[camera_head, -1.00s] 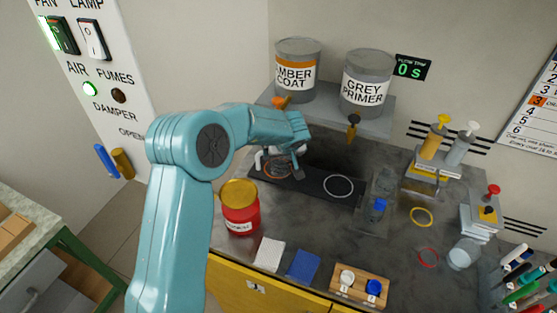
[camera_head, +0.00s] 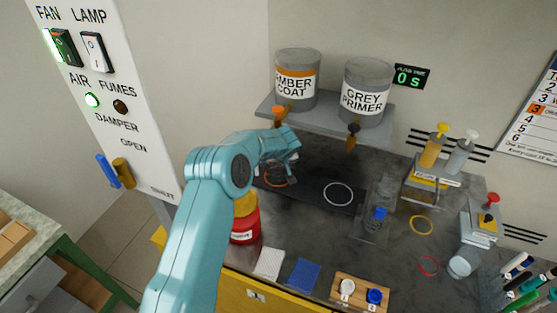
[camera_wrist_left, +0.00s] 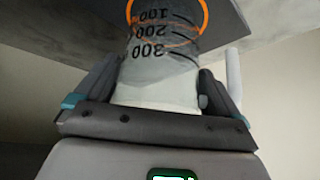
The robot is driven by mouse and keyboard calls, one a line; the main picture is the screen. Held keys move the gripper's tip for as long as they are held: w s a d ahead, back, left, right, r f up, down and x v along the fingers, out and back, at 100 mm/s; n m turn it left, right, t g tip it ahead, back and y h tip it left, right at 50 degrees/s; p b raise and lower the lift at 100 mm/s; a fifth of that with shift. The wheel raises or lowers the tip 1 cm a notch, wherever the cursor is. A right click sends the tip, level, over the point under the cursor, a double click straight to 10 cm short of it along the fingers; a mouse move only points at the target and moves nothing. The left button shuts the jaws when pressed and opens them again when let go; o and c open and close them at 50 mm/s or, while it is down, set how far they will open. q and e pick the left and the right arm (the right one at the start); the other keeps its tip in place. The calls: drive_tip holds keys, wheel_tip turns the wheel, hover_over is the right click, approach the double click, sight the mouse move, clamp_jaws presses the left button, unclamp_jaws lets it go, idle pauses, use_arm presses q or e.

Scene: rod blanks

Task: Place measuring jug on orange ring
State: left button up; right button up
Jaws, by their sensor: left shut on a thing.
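The measuring jug (camera_wrist_left: 160,62) is a clear vessel with dark graduations 100, 200 and 300. In the left wrist view it stands between the two fingers of my left gripper (camera_wrist_left: 158,88), which is shut on it. The orange ring (camera_wrist_left: 203,14) shows beyond the jug and partly through its clear wall. In the head view the orange ring (camera_head: 276,184) lies on the left part of a dark mat, just below my left wrist. My wrist hides most of the jug and fingers there. I cannot tell whether the jug touches the mat. My right gripper is not in view.
A white ring (camera_head: 338,194) marks the dark mat (camera_head: 310,190) to the right. Two paint cans stand on a shelf (camera_head: 330,117) above, with spouts hanging below. A red jar (camera_head: 246,225) is close beside my left arm. Glass bottles and a yellow ring (camera_head: 421,225) are further right.

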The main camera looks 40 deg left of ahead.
use_arm(q)
drive_tip(key=shift+s+d, duration=0.15)
drive_tip(key=o, duration=0.7)
drive_tip(key=shift+f, duration=0.35)
drive_tip(key=shift+r, duration=0.15)
drive_tip(key=shift+r, duration=0.35)
drive_tip(key=v, duration=1.1)
drive_tip(key=shift+s+d+r, duration=0.1)
drive_tip(key=shift+s+r, duration=0.05)
drive_tip(key=shift+r, duration=0.05)
drive_tip(key=shift+s+d+f, duration=0.1)
